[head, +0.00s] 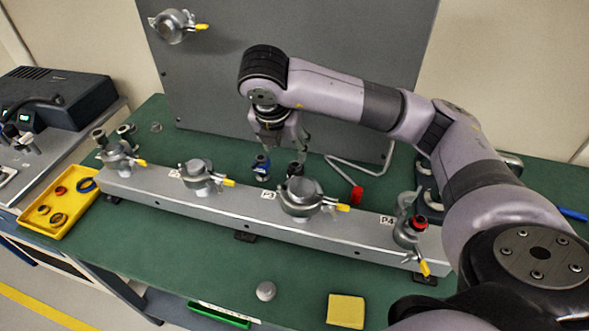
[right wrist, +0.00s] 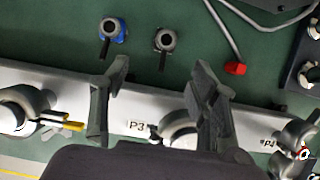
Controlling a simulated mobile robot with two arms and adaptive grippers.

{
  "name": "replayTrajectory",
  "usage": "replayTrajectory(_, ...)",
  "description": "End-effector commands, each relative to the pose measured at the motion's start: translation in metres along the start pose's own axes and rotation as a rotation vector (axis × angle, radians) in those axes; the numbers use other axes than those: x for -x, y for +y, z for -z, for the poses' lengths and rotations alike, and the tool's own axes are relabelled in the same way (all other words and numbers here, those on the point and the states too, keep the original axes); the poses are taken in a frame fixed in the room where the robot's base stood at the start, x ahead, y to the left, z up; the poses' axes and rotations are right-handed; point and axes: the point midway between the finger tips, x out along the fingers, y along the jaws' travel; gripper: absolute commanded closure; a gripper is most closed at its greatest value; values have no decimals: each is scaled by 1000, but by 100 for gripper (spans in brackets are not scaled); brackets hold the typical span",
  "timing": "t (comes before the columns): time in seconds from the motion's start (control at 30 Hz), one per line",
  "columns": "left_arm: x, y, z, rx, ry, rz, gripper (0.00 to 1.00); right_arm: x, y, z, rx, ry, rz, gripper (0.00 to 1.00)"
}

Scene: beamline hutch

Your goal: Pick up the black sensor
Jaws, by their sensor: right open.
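The black sensor (head: 296,170) stands on the green table behind the metal rail, near the P3 clamp. In the right wrist view the black sensor (right wrist: 165,40) shows a grey ring on top and a dark stem, just beyond the fingertips. A blue sensor (head: 261,167) stands to its left; it also shows in the right wrist view (right wrist: 111,30). My right gripper (head: 284,147) is open and empty, above and close to the two sensors. In the right wrist view its fingers (right wrist: 160,70) are spread wide with nothing between them. My left gripper is not in view.
The metal rail (head: 235,205) carries several clamps, including a large P3 clamp (head: 302,199) and a P4 clamp (head: 408,230). A grey bent rod with a red end (head: 356,193) lies right of the sensors. A yellow tray (head: 62,222) with rings stands left. A grey panel rises behind.

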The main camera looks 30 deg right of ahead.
Motion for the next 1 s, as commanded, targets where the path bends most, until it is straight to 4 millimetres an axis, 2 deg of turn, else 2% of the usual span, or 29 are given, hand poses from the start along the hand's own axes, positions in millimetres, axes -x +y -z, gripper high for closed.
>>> replayTrajectory(0.03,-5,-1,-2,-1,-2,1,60,-14,0,3,1,7,3,45)
replayTrajectory(0.13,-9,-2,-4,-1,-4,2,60,-32,-1,3,0,7,3,45)
replayTrajectory(0.2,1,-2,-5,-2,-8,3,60,-41,-2,0,0,4,7,45)
replayTrajectory(0.4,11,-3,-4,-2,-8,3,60,-80,-2,0,1,2,5,45)
replayTrajectory(0.63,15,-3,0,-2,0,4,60,-99,-1,0,1,0,2,45)
replayTrajectory(0.73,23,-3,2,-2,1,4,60,-108,-5,0,0,1,5,45)
replayTrajectory(0.87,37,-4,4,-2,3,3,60,-126,-10,0,1,1,6,45)
replayTrajectory(1.0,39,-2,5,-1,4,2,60,-146,-8,1,0,1,3,45)
